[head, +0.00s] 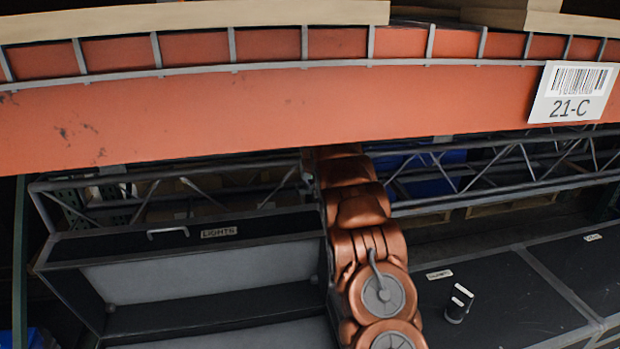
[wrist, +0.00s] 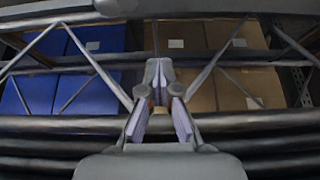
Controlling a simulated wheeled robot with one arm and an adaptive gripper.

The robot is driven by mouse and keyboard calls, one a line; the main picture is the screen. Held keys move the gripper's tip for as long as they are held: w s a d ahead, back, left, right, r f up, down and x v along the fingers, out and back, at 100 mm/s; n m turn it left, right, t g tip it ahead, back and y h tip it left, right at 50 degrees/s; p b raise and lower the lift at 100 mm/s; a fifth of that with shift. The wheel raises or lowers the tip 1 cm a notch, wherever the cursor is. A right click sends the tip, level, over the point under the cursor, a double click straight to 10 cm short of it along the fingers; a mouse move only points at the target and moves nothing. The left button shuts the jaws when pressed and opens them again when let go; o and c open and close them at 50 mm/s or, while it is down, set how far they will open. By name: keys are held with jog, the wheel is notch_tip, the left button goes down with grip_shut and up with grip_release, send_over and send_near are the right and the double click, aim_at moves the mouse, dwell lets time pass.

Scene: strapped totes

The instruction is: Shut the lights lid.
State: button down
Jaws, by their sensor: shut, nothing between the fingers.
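The lights lid (head: 130,243) is a dark panel with a pale handle (head: 168,232) and a LIGHTS label (head: 218,232), at the left in the head view. It is raised along the far side of an open bin (head: 200,300), whose grey and dark inside shows below it. My gripper (wrist: 160,90) shows in the wrist view, shut and empty, pointing at a metal truss. In the head view only my copper arm shows, right of the lid; its far end is hidden behind the orange beam. The lid is not seen in the wrist view.
An orange beam (head: 250,115) with a 21-C tag (head: 572,93) crosses the top of the head view. Dark closed lids (head: 490,300) lie at the right, with a small upright fitting (head: 459,303). Blue boxes (wrist: 90,70) and brown boxes (wrist: 235,70) stand behind the truss (wrist: 70,124).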

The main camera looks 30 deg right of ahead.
jog(key=shift+s+a+f+p, duration=0.1)
jog(key=shift+s+f+p, duration=0.15)
jog(key=shift+f+p, duration=0.4)
jog(key=shift+s+a+f+p, duration=0.1)
jog(key=shift+s+f+p, duration=0.2)
jog(key=shift+f+p, duration=0.35)
jog(key=shift+s+a+f+p, duration=0.1)
jog(key=shift+s+f+p, duration=0.25)
jog(key=shift+f, duration=0.6)
jog(key=shift+s+a+f, duration=0.1)
